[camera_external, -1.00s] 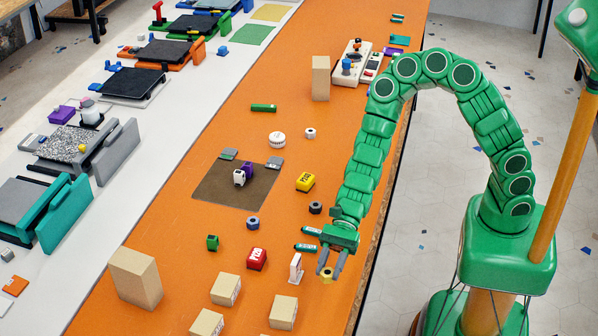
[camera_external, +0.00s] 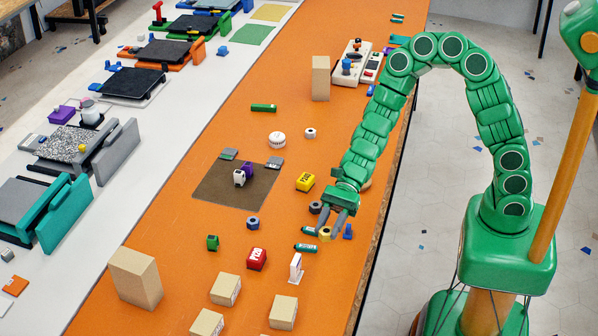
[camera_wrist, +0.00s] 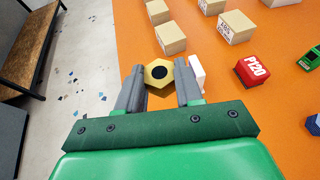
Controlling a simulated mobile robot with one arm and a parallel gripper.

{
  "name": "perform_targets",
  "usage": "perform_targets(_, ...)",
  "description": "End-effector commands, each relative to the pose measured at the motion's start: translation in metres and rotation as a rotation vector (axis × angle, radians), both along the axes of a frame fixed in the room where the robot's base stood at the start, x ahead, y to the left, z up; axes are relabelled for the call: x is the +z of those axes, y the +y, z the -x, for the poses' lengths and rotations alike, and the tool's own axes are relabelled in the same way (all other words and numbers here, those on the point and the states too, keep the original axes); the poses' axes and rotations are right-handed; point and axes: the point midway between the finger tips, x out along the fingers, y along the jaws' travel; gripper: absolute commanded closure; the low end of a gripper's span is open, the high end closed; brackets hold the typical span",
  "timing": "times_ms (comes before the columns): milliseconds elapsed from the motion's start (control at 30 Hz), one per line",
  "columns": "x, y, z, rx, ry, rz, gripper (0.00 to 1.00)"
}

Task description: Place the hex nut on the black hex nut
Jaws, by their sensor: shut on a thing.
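A yellow hex nut (camera_wrist: 159,84) sits between the fingertips of my gripper (camera_wrist: 159,78) in the wrist view, with its hole facing the camera. In the external view my gripper (camera_external: 328,228) is shut on this nut (camera_external: 325,235), close above the orange table near its right side. The black hex nut (camera_external: 315,207) lies on the table just behind and left of my fingers. The two nuts are apart. The black nut does not show in the wrist view. How high the yellow nut is above the table is hard to tell.
Green tubes (camera_external: 306,248) lie close to my fingers, and a small blue object (camera_external: 347,232) is on their right. A blue-grey nut (camera_external: 252,223), a red P120 block (camera_external: 257,259), a yellow block (camera_external: 305,182) and a white stand (camera_external: 296,267) are nearby.

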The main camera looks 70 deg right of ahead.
Motion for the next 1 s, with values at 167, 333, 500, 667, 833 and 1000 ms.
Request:
perform_targets(167, 0.008, -0.037, -0.004, -0.032, -0.002, 0.0, 0.93)
perform_targets(333, 0.013, -0.069, -0.003, -0.057, -0.001, -0.001, 0.93)
perform_targets(500, 0.016, -0.101, 0.0, -0.082, 0.0, 0.001, 0.93)
perform_targets(667, 0.02, -0.129, 0.006, -0.104, 0.0, 0.0, 0.93)
perform_targets(833, 0.024, -0.158, 0.015, -0.128, 0.0, -0.002, 0.93)
perform_targets(1000, 0.025, -0.186, 0.026, -0.152, 0.0, 0.0, 0.93)
